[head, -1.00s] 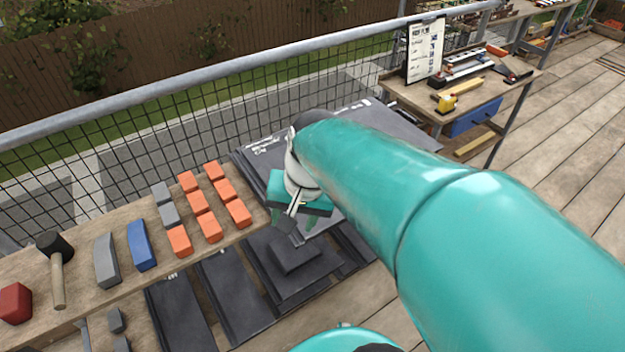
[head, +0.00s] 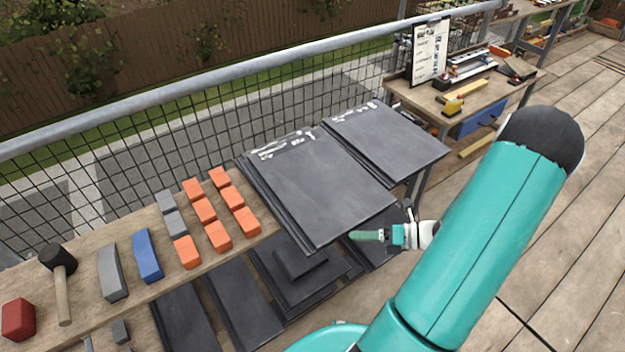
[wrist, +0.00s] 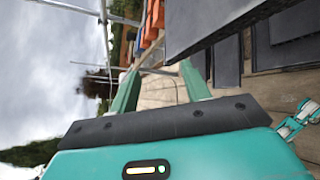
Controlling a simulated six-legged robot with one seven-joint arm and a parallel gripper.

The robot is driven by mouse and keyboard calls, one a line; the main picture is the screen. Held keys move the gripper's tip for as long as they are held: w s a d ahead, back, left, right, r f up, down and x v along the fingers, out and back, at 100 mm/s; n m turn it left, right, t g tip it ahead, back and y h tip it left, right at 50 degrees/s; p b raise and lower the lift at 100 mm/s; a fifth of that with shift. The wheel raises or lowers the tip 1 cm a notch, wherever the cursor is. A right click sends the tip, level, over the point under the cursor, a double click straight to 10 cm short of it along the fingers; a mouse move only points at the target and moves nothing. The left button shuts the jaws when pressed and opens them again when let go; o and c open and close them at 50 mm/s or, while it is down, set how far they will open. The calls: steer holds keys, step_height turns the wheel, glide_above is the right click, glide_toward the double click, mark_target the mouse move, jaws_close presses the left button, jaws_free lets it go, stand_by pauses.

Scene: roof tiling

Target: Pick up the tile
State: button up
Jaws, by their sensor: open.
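Dark grey slate tiles lie at the end of the bench in the head view. A front tile (head: 315,190) rests on a small stack with its front edge overhanging, and a second tile (head: 388,143) lies behind it to the right. My gripper (head: 352,236) is turned sideways at the front tile's right front edge, its fingers pointing left; contact cannot be told. In the wrist view the two green fingers (wrist: 158,88) are apart with nothing between them. A dark tile edge (wrist: 215,22) is at the upper right there.
The bench holds orange blocks (head: 204,209), grey and blue blocks (head: 148,255), a mallet (head: 60,280) and a red block (head: 18,319). More slates (head: 245,300) lie below. A mesh railing (head: 200,95) runs behind. Bare deck (head: 560,250) is at right.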

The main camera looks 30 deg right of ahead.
steer(key=s+d+f+m+t+h, duration=0.45)
steer(key=d+f+m+t, duration=0.2)
steer(key=m, duration=0.45)
glide_toward(345, 220)
steer(key=w+a+f, duration=0.2)
steer(key=w, duration=0.2)
steer(key=shift+h, duration=0.25)
steer(key=x, duration=0.3)
steer(key=r+x, duration=0.1)
steer(key=x, duration=0.1)
steer(key=shift+w, duration=0.35)
jaws_close()
steer(key=shift+r+t, duration=0.1)
steer(key=shift+t, duration=0.15)
